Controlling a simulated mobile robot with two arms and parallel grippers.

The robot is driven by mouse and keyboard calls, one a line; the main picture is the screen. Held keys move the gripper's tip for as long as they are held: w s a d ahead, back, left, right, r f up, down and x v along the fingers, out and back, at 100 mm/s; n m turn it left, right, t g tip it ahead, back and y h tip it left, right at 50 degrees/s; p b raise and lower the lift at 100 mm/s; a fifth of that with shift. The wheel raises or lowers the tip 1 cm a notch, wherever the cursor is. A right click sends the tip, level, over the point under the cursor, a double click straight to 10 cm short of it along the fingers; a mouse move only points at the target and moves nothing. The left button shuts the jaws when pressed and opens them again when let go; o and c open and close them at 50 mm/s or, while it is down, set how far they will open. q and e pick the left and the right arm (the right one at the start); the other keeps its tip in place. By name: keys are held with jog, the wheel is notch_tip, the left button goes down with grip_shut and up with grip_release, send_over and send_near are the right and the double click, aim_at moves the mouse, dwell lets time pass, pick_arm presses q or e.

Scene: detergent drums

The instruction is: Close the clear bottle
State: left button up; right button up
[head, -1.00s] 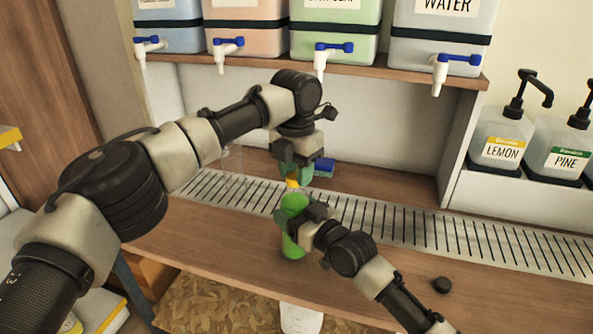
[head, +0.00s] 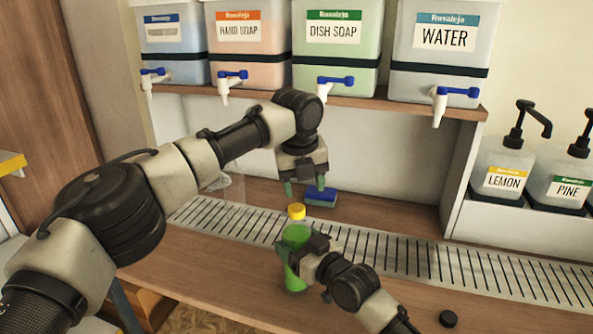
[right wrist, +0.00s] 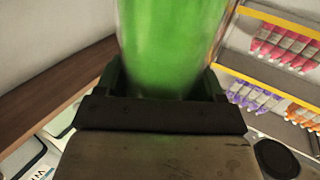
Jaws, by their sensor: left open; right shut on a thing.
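A clear bottle (head: 296,271) with green liquid stands upright on the wooden counter, in front of the drain grate. A yellow cap (head: 296,211) sits on its top; I cannot tell how tight it is. My right gripper (head: 303,250) is shut around the bottle's body from the right. In the right wrist view the green bottle (right wrist: 172,45) is between the fingers, its top out of frame. My left gripper (head: 305,187) is open and empty, pointing down just above the cap and apart from it.
A blue sponge (head: 321,198) lies behind the bottle. A slotted grate (head: 400,255) runs along the counter. A small black cap-like disc (head: 448,318) lies at front right. A see-through object (head: 232,188) stands left, partly behind my left arm. Drums with taps (head: 433,60) line the shelf above.

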pick_arm(q)
jog(key=r+n, duration=0.1)
jog(key=n, duration=0.8)
jog(key=s+r+n, duration=0.1)
jog(key=n, duration=0.7)
jog(key=a+r+n+g, duration=0.1)
jog(key=n, duration=0.8)
jog(key=shift+s+r+n+y, duration=0.15)
jog(key=shift+s+n+y, duration=0.15)
jog(key=shift+s, duration=0.1)
jog(key=n, duration=0.4)
jog(key=shift+s+r, duration=0.15)
jog(key=shift+r, duration=0.1)
jog(key=n, duration=0.3)
jog(key=shift+s+a+r+n+g, duration=0.2)
jog(key=shift+n+g, duration=0.1)
jog(key=shift+n, duration=0.1)
jog(key=n, duration=0.5)
jog(key=shift+s+r, duration=0.2)
jog(key=shift+r, duration=0.1)
